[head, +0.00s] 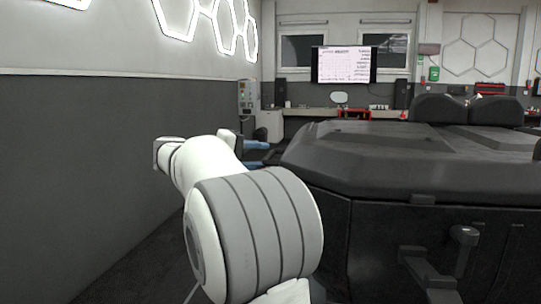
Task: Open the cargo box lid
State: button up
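The black cargo box (375,235) fills the right side of the head view. Its dark lid (400,165) with bevelled edges lies down on it and looks shut. A small catch (423,199) sits at the lid's front edge. My white and grey arm stands in front, left of the box. Its far end, by my gripper (236,143), is mostly hidden behind my own arm links. I cannot make out the fingers or whether they hold anything. The arm's far end appears apart from the lid.
A dark bracket with a knob (465,236) sticks out from the box's front. Two black seat backs (468,110) rise behind the lid. A grey wall (80,180) runs close along the left. A workbench (320,112) with a screen (344,65) stands at the back.

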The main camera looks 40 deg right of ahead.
aim_at(269, 154)
jog(key=d, duration=0.2)
jog(key=d+f, duration=0.1)
jog(key=shift+w+d, duration=0.3)
jog(key=shift+d, duration=0.1)
jog(key=shift+w+d+f, duration=0.2)
jog(key=shift+w+d, duration=0.05)
jog(key=shift+d, duration=0.2)
jog(key=shift+w+a, duration=0.1)
jog(key=shift+w, duration=0.05)
jog(key=shift+w+a+f, duration=0.1)
jog(key=shift+w+a, duration=0.1)
jog(key=shift+w, duration=0.2)
jog(key=c, duration=0.6)
jog(key=shift+c, duration=0.6)
jog(key=shift+s+d, duration=0.2)
jog(key=shift+s, duration=0.3)
grip_shut()
